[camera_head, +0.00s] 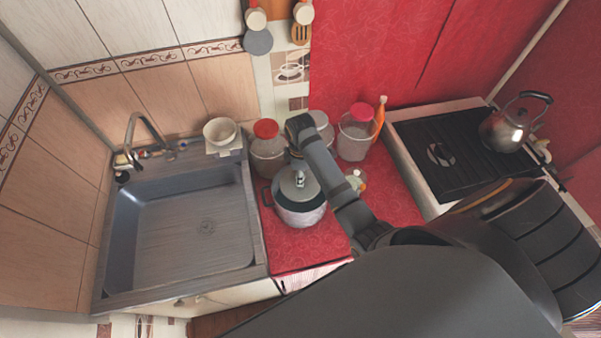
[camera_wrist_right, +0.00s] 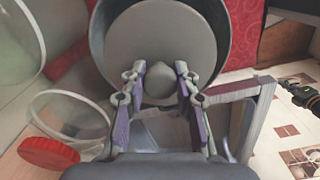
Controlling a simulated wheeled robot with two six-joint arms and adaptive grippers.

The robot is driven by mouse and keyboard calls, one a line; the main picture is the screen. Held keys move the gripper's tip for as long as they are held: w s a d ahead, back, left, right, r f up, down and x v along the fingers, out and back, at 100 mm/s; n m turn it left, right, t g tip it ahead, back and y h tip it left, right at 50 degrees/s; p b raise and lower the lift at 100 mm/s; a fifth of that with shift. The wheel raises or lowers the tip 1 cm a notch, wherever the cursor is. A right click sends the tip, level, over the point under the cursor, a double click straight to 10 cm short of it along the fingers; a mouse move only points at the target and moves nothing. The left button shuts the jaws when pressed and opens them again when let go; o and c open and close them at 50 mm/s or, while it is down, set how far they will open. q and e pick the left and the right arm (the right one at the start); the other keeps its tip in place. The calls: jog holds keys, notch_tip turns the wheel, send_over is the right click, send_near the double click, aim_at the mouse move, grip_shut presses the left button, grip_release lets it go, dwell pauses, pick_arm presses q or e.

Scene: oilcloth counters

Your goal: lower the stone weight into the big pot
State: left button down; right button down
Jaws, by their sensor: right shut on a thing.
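The big pot (camera_head: 300,216) stands on the red counter right of the sink, with a dark side handle. I cannot tell how far the stone is above or below the rim. In the head view, my right arm hides part of the space behind the pot.
A red-lidded jar (camera_head: 267,155) stands behind the pot, and another jar (camera_head: 355,138) is to its right. The sink (camera_head: 185,225) is on the left, with a bowl (camera_head: 220,130) at its back edge. A kettle (camera_head: 508,130) stands on the stove (camera_head: 450,165).

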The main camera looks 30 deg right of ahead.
aim_at(300, 190)
jog(key=shift+f+b, duration=1.2)
jog(key=shift+f, duration=1.75)
jog(key=shift+f+b, duration=1)
jog(key=shift+f, duration=1.1)
jog(key=shift+f+b, duration=0.6)
jog(key=shift+f, duration=0.55)
jog(key=c, duration=0.9)
grip_release()
jog(key=shift+c, duration=0.2)
notch_tip(300, 190, up, 12)
jog(key=shift+r, duration=0.1)
